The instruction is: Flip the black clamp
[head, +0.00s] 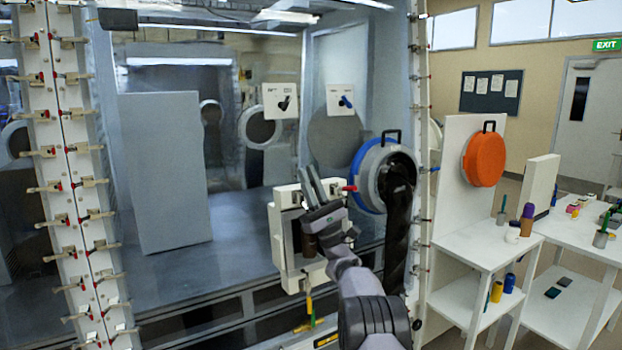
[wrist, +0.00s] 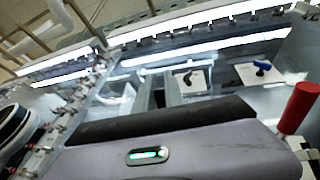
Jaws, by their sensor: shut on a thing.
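A black clamp handle (head: 284,102) sits on a white square plate on the glovebox's window side, beside a plate with a blue handle (head: 346,101). Both also show in the wrist view, the black one (wrist: 188,78) left of the blue one (wrist: 262,67). My gripper (head: 318,188) is lower and in front, over a white box-like fixture. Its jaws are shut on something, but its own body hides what. The black handle stands apart from the gripper in both views.
A white fixture (head: 287,240) is close under my gripper. A round port with a blue ring (head: 368,180) is just right of it. Rows of red-tipped clamps line the left post (head: 70,180). A red cylinder (wrist: 299,107) is near at right in the wrist view. White shelves (head: 480,250) stand right.

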